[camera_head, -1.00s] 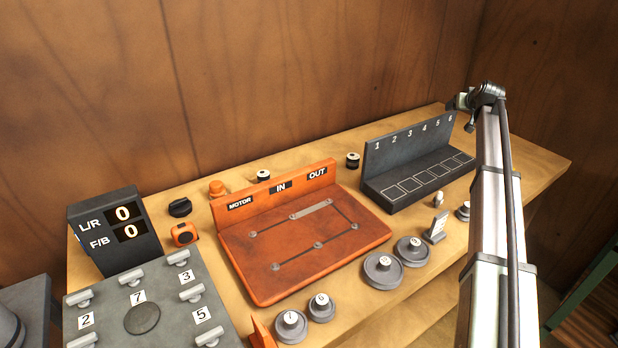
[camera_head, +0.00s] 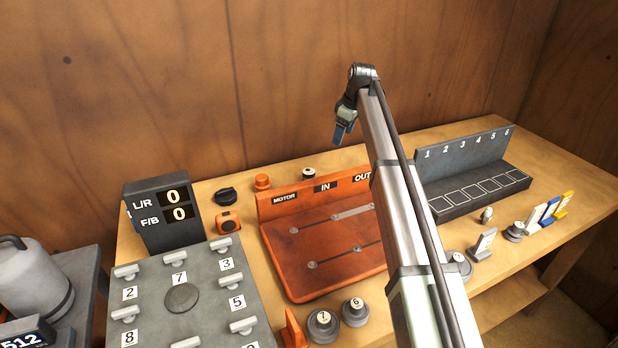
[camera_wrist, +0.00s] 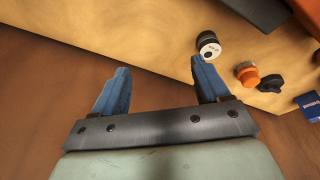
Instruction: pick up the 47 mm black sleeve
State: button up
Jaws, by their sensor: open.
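A small black sleeve with a pale top (camera_head: 309,173) stands upright on the bench behind the orange board. My gripper (camera_head: 343,133) hangs in the air above and right of this sleeve in the head view. In the wrist view its blue fingers (camera_wrist: 160,70) are spread and empty. A second similar sleeve seen earlier is not visible in the head view now.
The orange board (camera_head: 322,250) has a raised back wall close to the sleeve. An orange knob (camera_head: 262,182) and a black knob (camera_head: 225,195) stand to the left. The numbered grey rack (camera_head: 475,180) is at right. The wooden wall rises behind the bench.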

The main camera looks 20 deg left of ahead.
jog(key=n+g, duration=0.1)
jog(key=n, duration=0.1)
send_near(309, 171)
notch_tip(309, 171, up, 3)
jog(key=w+d, duration=0.1)
jog(key=w, duration=0.1)
jog(key=h, duration=0.1)
jog(key=f, duration=0.2)
jog(key=a+f, duration=0.1)
jog(key=f, duration=0.2)
jog(key=s+f, duration=0.1)
jog(key=f, duration=0.2)
jog(key=shift+a+f, duration=0.1)
jog(key=shift+a, duration=0.3)
jog(key=shift+s+a+f, duration=0.1)
jog(key=shift+a+f, duration=0.15)
jog(key=shift+f, duration=0.6)
jog(key=shift+s+a+f, duration=0.1)
jog(key=shift+a+f, duration=0.15)
jog(key=shift+f, duration=0.6)
jog(key=shift+s+a+f, duration=0.15)
jog(key=shift+a+f, duration=0.05)
jog(key=shift+f, duration=0.65)
jog(key=shift+c, duration=0.3)
grip_shut()
